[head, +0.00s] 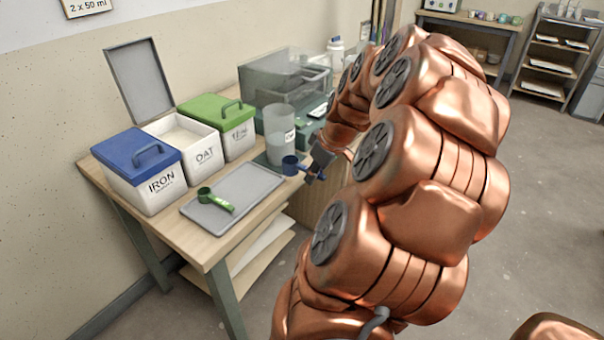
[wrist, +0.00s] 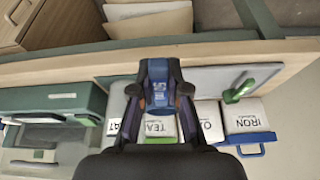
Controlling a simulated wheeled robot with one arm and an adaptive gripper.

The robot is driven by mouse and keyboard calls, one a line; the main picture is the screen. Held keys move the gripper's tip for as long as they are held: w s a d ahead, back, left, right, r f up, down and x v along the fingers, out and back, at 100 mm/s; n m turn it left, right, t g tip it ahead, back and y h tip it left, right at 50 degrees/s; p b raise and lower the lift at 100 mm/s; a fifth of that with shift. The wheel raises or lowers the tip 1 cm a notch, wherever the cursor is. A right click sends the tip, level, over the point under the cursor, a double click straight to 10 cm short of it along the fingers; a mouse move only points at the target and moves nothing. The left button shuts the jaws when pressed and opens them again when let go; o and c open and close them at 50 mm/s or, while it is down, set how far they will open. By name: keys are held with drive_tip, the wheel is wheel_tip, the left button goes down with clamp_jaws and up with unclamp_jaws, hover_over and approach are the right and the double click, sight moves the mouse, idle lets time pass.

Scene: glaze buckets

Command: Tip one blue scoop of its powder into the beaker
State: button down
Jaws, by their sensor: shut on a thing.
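My gripper (head: 319,163) is shut on the handle of a blue scoop (head: 290,166) in the head view. The scoop's cup is just in front of the beaker, near its base in the picture; I cannot tell whether it holds powder. In the wrist view the blue handle (wrist: 158,88) sits between the gripper's fingers (wrist: 158,100). The clear beaker (head: 281,128) stands upright beside the green-lidded bin. It is not clearly seen in the wrist view. The OAT bin (head: 183,136) is open with pale powder inside, its grey lid (head: 140,80) raised.
The IRON bin (head: 148,182) has a blue lid shut on it. A bin with a green lid (head: 210,107) is shut too. A green scoop (head: 215,200) lies on a grey tray (head: 244,187). A clear-covered box (head: 285,76) and a white bottle (head: 335,50) stand behind.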

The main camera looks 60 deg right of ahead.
drive_tip(key=shift+s+d+r+p, duration=0.1)
drive_tip(key=shift+r+p, duration=0.4)
drive_tip(key=shift+r, duration=3.5)
